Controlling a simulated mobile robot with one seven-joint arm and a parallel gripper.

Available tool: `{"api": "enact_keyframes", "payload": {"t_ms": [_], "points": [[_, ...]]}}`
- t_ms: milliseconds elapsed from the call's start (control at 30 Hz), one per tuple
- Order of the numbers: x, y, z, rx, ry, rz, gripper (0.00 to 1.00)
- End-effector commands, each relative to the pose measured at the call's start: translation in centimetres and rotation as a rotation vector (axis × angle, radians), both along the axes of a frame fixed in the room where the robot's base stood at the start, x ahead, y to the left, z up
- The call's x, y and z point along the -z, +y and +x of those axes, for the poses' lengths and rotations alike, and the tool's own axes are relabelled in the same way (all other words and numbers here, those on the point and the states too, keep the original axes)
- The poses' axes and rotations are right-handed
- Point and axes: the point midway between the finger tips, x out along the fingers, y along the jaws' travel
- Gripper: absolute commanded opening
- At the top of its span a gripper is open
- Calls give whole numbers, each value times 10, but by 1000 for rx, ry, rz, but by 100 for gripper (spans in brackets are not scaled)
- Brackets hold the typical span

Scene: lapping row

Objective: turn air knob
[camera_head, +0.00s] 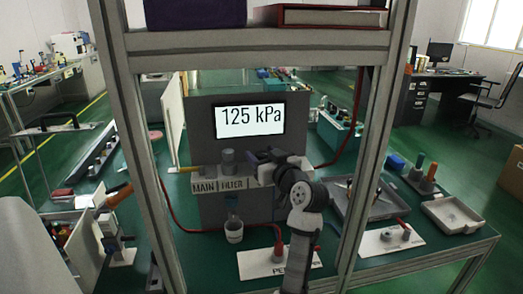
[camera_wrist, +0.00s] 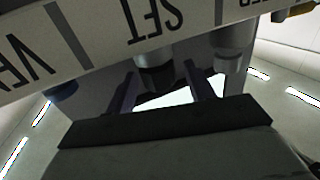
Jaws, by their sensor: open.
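The grey air unit (camera_head: 205,125) shows 125 kPa on its lit display (camera_head: 250,116). Its label strip reads MAIN and FILTER; my arm covers the rest in the head view. In the wrist view the label strip (camera_wrist: 105,30) is upside down and shows VENT, SET and part of another word. A dark round knob (camera_wrist: 155,72) stands at SET, between my open fingers; I cannot tell if they touch it. My gripper (camera_wrist: 162,88) is open, and in the head view my gripper (camera_head: 263,158) is in front of the unit, right of FILTER.
A grey knob (camera_head: 227,160) stands at FILTER; a grey cylinder (camera_wrist: 233,45) is close beside my fingers in the wrist view. A metal frame (camera_head: 128,120) with a shelf surrounds the unit. A cup (camera_head: 234,231), a white plate (camera_head: 262,265) and a tray (camera_head: 385,200) are on the bench.

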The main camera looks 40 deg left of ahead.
Motion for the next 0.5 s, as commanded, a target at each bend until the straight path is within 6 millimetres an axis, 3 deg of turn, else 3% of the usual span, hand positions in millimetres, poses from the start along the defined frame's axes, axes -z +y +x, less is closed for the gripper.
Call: {"api": "enact_keyframes", "payload": {"t_ms": [367, 500], "points": [[0, 7, 3, 0, 0, 0, 53], [0, 7, 2, 0, 0, 0, 38]]}}
